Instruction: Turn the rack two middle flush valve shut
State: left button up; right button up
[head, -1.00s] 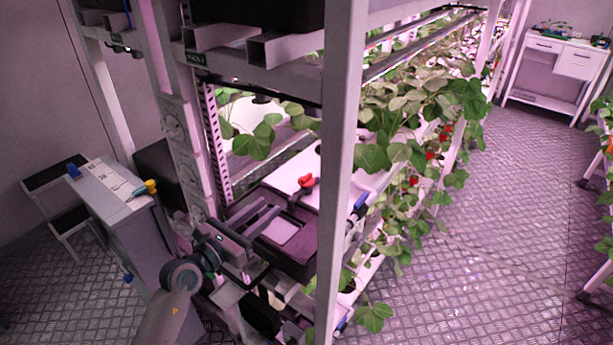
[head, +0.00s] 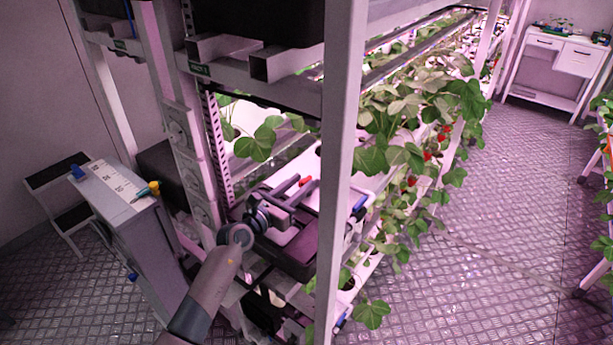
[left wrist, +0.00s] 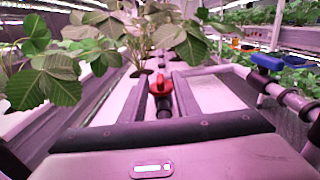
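The red valve handle (left wrist: 160,88) stands on a dark stem in the middle of the left wrist view, on the pale channel top. In the head view only a small red part of it (head: 305,181) shows, past my fingers. My left gripper (head: 302,186) reaches in over the dark tank from the left. In the left wrist view its two fingers (left wrist: 160,80) are apart, one on each side of the red handle. I see no clear contact with it. My right gripper is not in view.
A white rack post (head: 338,180) stands just right of my left gripper. Leafy plants (head: 370,155) lie beyond. A blue valve handle (left wrist: 266,62) sits on a pipe to the right. A grey cabinet (head: 118,190) stands at the left. The aisle floor (head: 490,220) is clear.

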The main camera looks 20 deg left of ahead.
aim_at(307, 178)
pick_arm(q)
jog(key=shift+x, duration=1.7)
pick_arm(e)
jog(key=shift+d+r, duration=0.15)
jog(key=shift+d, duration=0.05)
pick_arm(q)
grip_shut()
jog(key=shift+f+b, duration=0.15)
jog(key=shift+b, duration=0.45)
jog(key=m+g+h+b, duration=0.2)
jog(key=m+h+b, duration=0.1)
jog(key=b, duration=0.6)
jog(key=shift+a+h, duration=0.1)
jog(key=shift+h, duration=0.5)
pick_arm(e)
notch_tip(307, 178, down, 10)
pick_arm(q)
jog(key=m+g+h+b, duration=0.1)
jog(key=b, duration=0.4)
jog(key=shift+m+g+h, duration=0.3)
jog(key=shift+r, duration=0.25)
grip_release()
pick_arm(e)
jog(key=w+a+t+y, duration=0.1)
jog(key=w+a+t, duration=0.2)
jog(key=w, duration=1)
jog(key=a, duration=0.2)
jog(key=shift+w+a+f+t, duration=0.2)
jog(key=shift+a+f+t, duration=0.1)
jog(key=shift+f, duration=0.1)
